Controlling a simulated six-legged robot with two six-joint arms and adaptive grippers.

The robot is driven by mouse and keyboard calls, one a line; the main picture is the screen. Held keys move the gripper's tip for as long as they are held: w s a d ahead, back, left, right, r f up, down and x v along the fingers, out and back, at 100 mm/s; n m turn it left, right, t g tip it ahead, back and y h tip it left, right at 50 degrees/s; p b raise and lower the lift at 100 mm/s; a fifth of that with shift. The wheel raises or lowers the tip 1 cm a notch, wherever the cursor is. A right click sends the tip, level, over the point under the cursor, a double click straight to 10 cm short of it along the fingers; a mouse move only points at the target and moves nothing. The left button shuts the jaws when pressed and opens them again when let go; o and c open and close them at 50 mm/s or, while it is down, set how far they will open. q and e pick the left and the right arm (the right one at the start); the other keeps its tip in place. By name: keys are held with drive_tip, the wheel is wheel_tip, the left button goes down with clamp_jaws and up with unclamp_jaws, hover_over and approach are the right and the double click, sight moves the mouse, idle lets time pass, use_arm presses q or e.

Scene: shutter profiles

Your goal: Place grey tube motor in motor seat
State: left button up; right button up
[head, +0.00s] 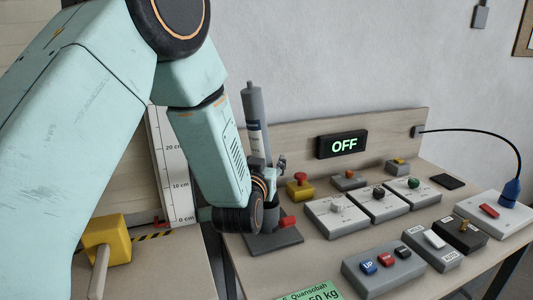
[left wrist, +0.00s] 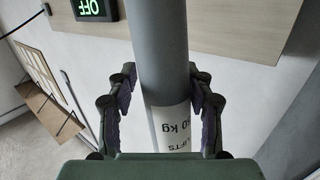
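The grey tube motor (head: 254,108) stands nearly upright in the head view, with a white label on its middle. It also fills the centre of the left wrist view (left wrist: 163,60). My left gripper (head: 272,177) is low on the tube, and its fingertips (left wrist: 163,78) close against both sides of it. The motor seat (head: 272,240) is a dark plate with a short dark holder and a red part (head: 287,222), directly below the tube. My wrist partly hides the tube's lower end, so I cannot tell how deep it sits. My right gripper is not in view.
Switch boxes (head: 337,216) and a control box with UP and DOWN buttons (head: 383,265) stand right of the seat. An OFF display (head: 342,144) is on the back panel. A yellow block (head: 107,240) and a height scale (head: 172,165) are at left.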

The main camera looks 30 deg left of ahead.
use_arm(q)
drive_tip(key=shift+o, duration=0.7)
drive_tip(key=shift+w, duration=0.2)
drive_tip(key=shift+s+r, duration=0.55)
drive_tip(key=shift+r, duration=0.05)
drive_tip(key=shift+w+f, duration=0.2)
drive_tip(key=shift+w, duration=0.15)
drive_tip(key=v, duration=1.2)
drive_tip(key=shift+s+f, duration=0.1)
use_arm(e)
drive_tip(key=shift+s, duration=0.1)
